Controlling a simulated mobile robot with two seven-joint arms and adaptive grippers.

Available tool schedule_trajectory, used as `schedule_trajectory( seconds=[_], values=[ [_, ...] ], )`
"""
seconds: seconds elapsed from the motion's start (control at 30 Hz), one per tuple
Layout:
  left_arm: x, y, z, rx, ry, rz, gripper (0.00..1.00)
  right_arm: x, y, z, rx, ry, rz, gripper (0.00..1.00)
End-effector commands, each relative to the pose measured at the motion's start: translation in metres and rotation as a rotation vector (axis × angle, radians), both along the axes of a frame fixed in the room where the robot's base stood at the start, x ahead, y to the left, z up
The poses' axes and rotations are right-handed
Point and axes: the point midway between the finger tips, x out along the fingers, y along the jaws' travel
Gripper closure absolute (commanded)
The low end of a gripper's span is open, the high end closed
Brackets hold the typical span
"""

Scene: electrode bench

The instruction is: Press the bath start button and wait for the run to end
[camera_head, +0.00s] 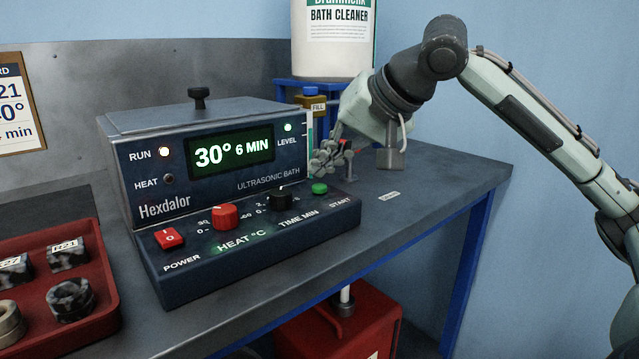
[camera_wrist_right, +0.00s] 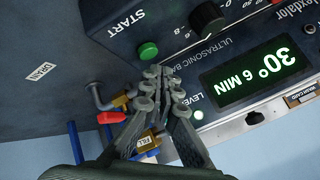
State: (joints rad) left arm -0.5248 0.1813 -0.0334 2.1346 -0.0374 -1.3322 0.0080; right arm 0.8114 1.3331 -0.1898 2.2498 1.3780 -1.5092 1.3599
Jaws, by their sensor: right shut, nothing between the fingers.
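The ultrasonic bath (camera_head: 215,160) stands on the bench with its lid on. Its display (camera_head: 232,152) reads 30° and 6 MIN. My left gripper is not in view.
The panel also has a red POWER switch (camera_head: 169,238), a red heat knob (camera_head: 225,217) and a black time knob (camera_head: 280,199). A red tray (camera_head: 112,290) with several labelled pieces is at left. A red-handled drain valve (camera_wrist_right: 112,117) is close to my right fingers. The bench's right end is clear.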

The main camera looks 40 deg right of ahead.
Motion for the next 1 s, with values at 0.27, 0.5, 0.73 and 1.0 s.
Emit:
schedule_trajectory(
  seconds=[0.27,0.5,0.73,1.0],
  values=[
    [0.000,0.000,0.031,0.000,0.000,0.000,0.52,0.000,0.000,0.029,0.000,-0.001,-0.001,1.00],
    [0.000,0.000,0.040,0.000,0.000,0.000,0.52,0.000,0.000,0.048,0.001,-0.003,-0.001,1.00],
    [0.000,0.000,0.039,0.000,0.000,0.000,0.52,0.000,0.000,0.048,0.000,0.000,0.000,1.00],
    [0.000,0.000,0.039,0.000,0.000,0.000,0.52,0.000,0.000,0.048,0.000,0.000,0.000,1.00]
  ],
)
